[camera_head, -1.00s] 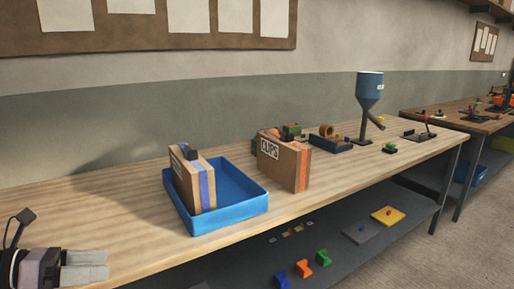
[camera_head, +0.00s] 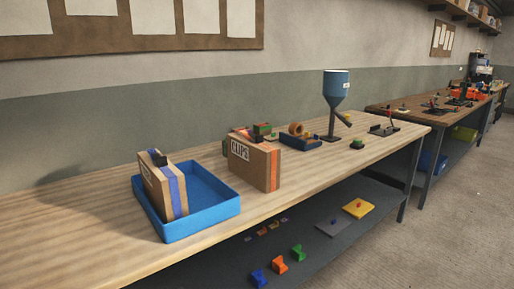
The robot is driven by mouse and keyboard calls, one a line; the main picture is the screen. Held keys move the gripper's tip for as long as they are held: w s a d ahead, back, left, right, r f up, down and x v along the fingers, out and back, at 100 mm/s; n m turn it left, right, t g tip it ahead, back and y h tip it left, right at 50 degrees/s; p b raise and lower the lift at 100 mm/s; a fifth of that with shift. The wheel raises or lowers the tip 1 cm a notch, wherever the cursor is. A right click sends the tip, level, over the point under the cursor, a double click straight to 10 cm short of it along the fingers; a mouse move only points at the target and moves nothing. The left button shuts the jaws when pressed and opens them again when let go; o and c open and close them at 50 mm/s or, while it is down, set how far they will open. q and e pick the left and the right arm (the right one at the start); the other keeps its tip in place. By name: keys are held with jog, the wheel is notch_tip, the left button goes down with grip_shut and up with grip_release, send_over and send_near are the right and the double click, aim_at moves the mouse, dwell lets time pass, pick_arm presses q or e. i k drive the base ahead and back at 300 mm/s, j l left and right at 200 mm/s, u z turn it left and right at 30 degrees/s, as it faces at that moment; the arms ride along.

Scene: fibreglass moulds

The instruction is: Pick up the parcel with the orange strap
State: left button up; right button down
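The parcel with the orange strap (camera_head: 254,162) is a brown cardboard box standing upright on the wooden bench (camera_head: 95,215). It carries a white label reading CLIPS, and the orange strap runs down its right part. It stands just right of the blue tray (camera_head: 202,226). Another cardboard parcel with a blue-purple strap (camera_head: 163,186) stands in that tray, with a small dark thing at its top. Neither of my grippers shows in the current view.
Behind the parcel are small coloured parts (camera_head: 262,129) and a dark blue bin (camera_head: 300,142) with an orange ring. A blue hopper (camera_head: 337,90) stands farther right. A lower shelf (camera_head: 312,240) holds coloured pieces. Open floor (camera_head: 440,225) lies at the right.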

aim_at(259, 165)
jog(key=i+l+u, duration=0.2)
jog(key=u, duration=0.2)
jog(key=i+l+u, duration=0.15)
jog(key=l+u, duration=0.15)
jog(key=u, duration=0.15)
jog(key=i+l+u, duration=0.1)
jog(key=l, duration=0.25)
jog(key=i+l+u, duration=0.15)
jog(key=l, duration=0.25)
jog(key=i+l, duration=0.1)
jog(key=l, duration=0.3)
jog(key=i+l+u, duration=0.1)
jog(key=l, duration=0.3)
jog(key=i+l, duration=0.1)
jog(key=l, duration=0.7)
jog(key=i+u, duration=0.05)
